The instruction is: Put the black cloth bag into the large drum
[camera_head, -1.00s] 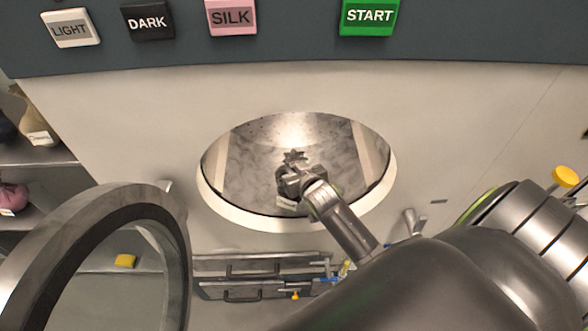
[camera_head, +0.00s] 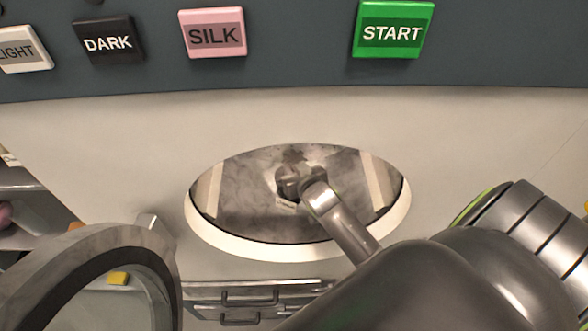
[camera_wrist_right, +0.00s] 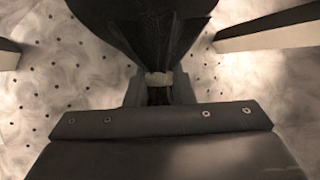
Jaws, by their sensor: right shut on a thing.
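The large drum (camera_head: 235,210) is a round opening with a pale rim in the machine's front, and its inside is grey metal. My right arm reaches through the opening, and my right gripper (camera_head: 290,180) is inside it. In the right wrist view my right gripper (camera_wrist_right: 158,88) is shut on the gathered, pale-tied neck of the black cloth bag (camera_wrist_right: 145,35). Perforated drum wall shows around the bag there. In the head view the bag is mostly hidden by the gripper. My left gripper is not in view.
The open round door (camera_head: 90,250) stands at the lower left. Above the drum are buttons: LIGHT (camera_head: 22,50), DARK (camera_head: 108,42), SILK (camera_head: 212,34) and START (camera_head: 394,30). Drawers with handles (camera_head: 250,298) lie below the opening. A yellow object (camera_head: 117,278) shows through the door ring.

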